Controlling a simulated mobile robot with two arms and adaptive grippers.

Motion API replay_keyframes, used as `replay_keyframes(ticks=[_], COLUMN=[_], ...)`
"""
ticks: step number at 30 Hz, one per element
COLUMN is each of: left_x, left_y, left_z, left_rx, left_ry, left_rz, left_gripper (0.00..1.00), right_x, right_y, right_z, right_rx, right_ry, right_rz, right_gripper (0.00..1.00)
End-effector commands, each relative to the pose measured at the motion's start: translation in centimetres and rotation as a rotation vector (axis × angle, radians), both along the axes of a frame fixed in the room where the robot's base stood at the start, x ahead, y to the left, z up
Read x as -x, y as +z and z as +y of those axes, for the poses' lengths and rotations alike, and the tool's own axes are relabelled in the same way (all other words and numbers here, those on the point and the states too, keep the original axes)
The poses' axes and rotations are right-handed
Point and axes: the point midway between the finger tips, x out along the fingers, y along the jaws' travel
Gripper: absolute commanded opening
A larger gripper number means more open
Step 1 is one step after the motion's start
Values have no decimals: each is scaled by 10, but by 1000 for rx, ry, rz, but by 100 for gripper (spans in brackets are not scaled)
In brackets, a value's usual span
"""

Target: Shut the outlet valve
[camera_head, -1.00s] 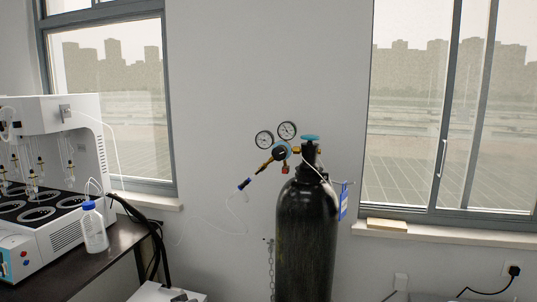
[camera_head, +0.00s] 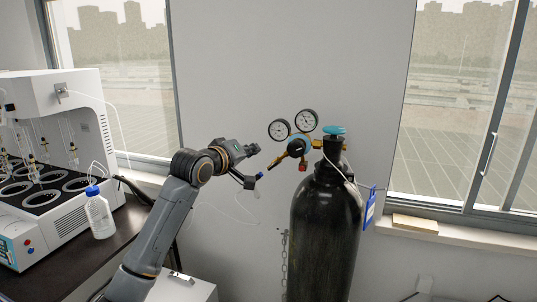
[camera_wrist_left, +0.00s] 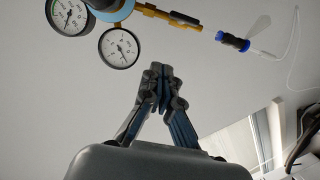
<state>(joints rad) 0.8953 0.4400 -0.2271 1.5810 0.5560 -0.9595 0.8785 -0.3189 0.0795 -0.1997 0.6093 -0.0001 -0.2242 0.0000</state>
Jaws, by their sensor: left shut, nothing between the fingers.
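The gas regulator (camera_head: 298,146) sits on top of the black cylinder (camera_head: 325,235), with two round gauges. Its brass outlet stem (camera_wrist_left: 157,13) runs down-left in the head view, and a dark piece on it (camera_wrist_left: 184,18) looks like the outlet valve's handle. Whether that valve is open or shut I cannot tell. Beyond it is a black and blue hose fitting (camera_wrist_left: 233,41). My left gripper (camera_head: 254,149) is just left of the regulator, apart from it. In the wrist view its fingers (camera_wrist_left: 160,72) are together and empty. My right gripper is out of view.
A turquoise handwheel (camera_head: 335,130) tops the cylinder. A thin clear tube hangs below the fitting. A white distiller (camera_head: 62,120) and a blue-capped bottle (camera_head: 99,216) stand on the dark bench at left. A chain (camera_head: 284,262) hangs beside the cylinder.

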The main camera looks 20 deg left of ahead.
Motion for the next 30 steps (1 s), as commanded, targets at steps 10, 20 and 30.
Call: replay_keyframes(ticks=[10, 20, 30], left_x=[-33, -33, -34], left_y=[-22, -35, -34], left_z=[-25, -36, -36], left_rx=[-3, -2, -8], left_ry=[-1, 0, 1], left_rz=[1, -1, -1], left_gripper=[0, 0, 0], right_x=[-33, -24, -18], right_y=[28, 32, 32], right_z=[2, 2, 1], right_rx=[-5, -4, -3], right_ry=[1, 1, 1], right_rz=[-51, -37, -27], right_gripper=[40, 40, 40])
